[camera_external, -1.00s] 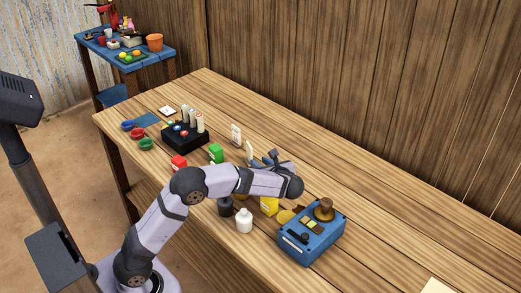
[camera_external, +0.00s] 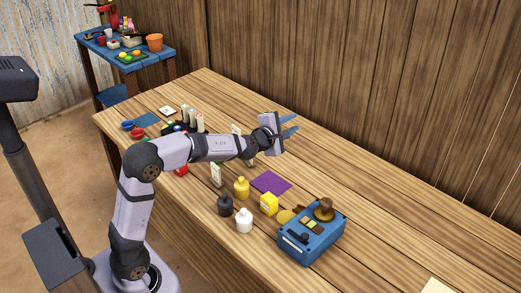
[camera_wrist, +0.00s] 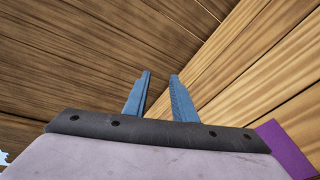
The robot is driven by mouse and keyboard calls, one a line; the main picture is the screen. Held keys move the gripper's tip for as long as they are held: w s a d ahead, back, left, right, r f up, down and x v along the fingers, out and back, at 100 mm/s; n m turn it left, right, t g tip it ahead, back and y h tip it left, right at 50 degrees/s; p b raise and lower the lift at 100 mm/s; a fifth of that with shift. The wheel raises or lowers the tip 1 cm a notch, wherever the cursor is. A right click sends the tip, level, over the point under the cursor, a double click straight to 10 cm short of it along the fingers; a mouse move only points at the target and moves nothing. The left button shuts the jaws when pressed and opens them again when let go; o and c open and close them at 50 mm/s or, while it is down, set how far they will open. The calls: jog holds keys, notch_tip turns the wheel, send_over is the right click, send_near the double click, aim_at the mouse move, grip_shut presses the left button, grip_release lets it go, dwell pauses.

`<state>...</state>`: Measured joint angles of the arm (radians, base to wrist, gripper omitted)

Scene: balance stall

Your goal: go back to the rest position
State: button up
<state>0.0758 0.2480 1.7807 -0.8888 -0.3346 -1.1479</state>
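My gripper (camera_external: 290,125) is raised above the wooden table (camera_external: 390,220), over its back part near the wall, and points to the right. In the wrist view its two blue fingers (camera_wrist: 160,85) stand apart with nothing between them. My arm stretches across the table from its base at the front and hides part of the black rack.
The table's right side is mostly clear.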

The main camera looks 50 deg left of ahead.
jog(key=s+a+f+m+g, duration=0.3)
jog(key=s+f+m+g, duration=0.2)
jog(key=s+m, duration=0.5)
jog(key=s+a+f+m+g+y, duration=0.1)
jog(key=s+a+f+m+g, duration=0.35)
jog(key=s, duration=1.05)
jog(key=s+a+f+m+g, duration=0.1)
jog(key=s+f+m+g, duration=0.5)
jog(key=s+m, duration=0.55)
jog(key=s+d+f+n+h+b, duration=0.1)
jog(key=s+d+f+h+b, duration=0.15)
jog(key=d+f, duration=0.4)
jog(key=s+d+f+h+b, duration=0.1)
jog(key=s+d+f+b, duration=0.15)
jog(key=f, duration=0.65)
notch_tip(320, 180, up, 22)
jog(key=d+p, duration=0.1)
jog(key=p, duration=2.2)
jog(key=shift+n, duration=0.3)
jog(key=shift+w+h, duration=0.1)
jog(key=shift+h, duration=0.15)
